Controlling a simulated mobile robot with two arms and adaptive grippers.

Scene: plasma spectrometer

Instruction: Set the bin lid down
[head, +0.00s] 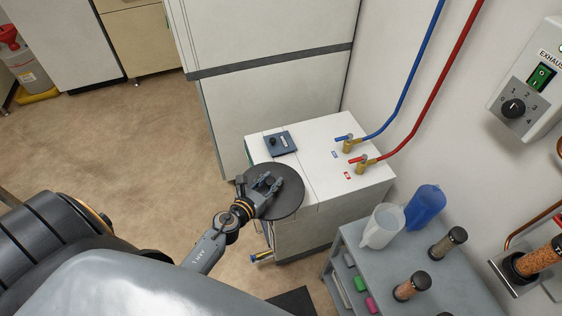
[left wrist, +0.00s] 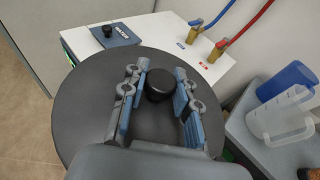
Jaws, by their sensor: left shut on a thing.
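The bin lid (head: 289,203) is a dark grey round disc, seen at the front left edge of a white cabinet. My left gripper (head: 266,184) is over it, shut on its knob. In the left wrist view the lid (left wrist: 88,110) fills the middle, and its black knob (left wrist: 160,84) sits between the two fingers of the gripper (left wrist: 160,92). The lid covers part of the cabinet's front edge; I cannot tell whether it touches the cabinet. My right gripper is not in view.
The white cabinet (head: 325,180) carries a small dark blue device (head: 280,143) and brass valves with blue and red hoses. A grey cart (head: 450,280) at right holds a clear jug (head: 381,228), a blue jug (head: 425,205) and jars. Open floor (head: 130,150) lies left.

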